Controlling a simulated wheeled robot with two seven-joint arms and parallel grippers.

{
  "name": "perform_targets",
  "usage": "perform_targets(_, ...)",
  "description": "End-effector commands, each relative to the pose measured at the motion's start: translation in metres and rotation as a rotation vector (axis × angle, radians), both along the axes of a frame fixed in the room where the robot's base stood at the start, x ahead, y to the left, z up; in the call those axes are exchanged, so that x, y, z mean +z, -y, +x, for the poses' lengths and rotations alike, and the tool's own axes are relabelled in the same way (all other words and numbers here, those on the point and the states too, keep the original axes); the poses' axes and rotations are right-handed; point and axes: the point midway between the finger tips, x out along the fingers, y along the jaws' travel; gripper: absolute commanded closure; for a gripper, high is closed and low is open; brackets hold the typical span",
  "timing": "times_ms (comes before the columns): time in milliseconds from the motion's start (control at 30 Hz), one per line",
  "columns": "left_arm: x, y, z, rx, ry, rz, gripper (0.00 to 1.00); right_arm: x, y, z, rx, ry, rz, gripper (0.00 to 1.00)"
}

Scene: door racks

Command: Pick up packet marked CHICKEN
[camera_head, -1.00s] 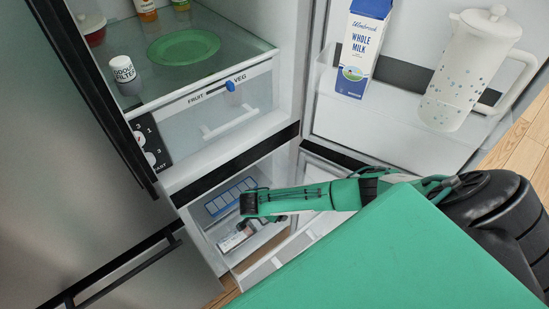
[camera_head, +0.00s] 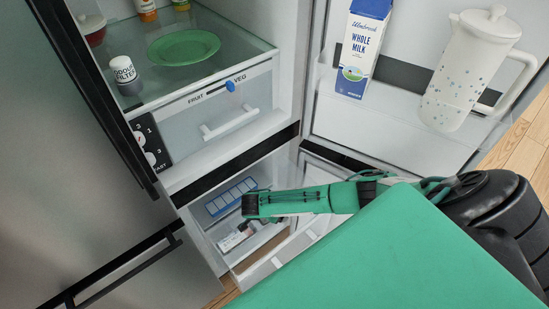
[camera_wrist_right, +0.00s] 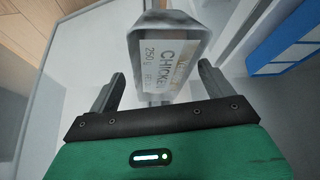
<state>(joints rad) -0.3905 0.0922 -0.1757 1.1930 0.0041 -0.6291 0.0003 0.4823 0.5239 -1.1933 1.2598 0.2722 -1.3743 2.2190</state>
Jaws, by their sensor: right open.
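The packet marked CHICKEN (camera_wrist_right: 165,62) is a grey-white pack with a 250 g label, seen in the right wrist view between and just beyond the fingers. My right gripper (camera_wrist_right: 157,82) is open, with one finger to each side of the packet. I cannot tell whether the fingers touch it. In the head view my right arm reaches into the lower freezer drawer, and its gripper (camera_head: 246,225) is mostly hidden by the wrist. The packet (camera_head: 233,240) shows there partly, below the gripper. My left gripper is not in view.
A blue and white ice tray (camera_head: 231,196) lies in the drawer beside the packet; it also shows in the right wrist view (camera_wrist_right: 287,52). The drawer's front wall (camera_head: 268,262) is close to my arm. The fridge compartment and door shelf (camera_head: 400,120) are above.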

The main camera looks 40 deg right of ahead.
Motion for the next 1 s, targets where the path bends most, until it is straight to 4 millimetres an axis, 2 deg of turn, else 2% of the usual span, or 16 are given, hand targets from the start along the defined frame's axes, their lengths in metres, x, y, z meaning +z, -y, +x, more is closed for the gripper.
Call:
perform_targets(133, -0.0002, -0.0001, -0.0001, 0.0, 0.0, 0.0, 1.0, 0.0, 0.0001, 0.0, 0.0, 0.0, 0.0, 0.16)
perform_targets(300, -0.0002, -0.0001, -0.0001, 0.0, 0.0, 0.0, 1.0, 0.0001, 0.0002, 0.0, 0.0, 0.0, 0.0, 0.49)
perform_targets(367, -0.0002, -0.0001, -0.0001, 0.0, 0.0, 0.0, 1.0, 0.0001, 0.0002, 0.0, 0.0, 0.0, 0.0, 0.6)
perform_targets(833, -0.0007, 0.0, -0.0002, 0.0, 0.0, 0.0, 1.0, 0.0013, 0.0005, 0.0006, 0.0, 0.001, -0.001, 0.61)
perform_targets(867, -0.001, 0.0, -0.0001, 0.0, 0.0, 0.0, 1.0, 0.0017, 0.0006, 0.0006, 0.0, 0.001, -0.002, 0.65)
perform_targets(1000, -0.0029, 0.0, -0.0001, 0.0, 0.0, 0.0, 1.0, 0.0061, 0.0006, 0.0014, 0.0, 0.003, -0.001, 0.65)
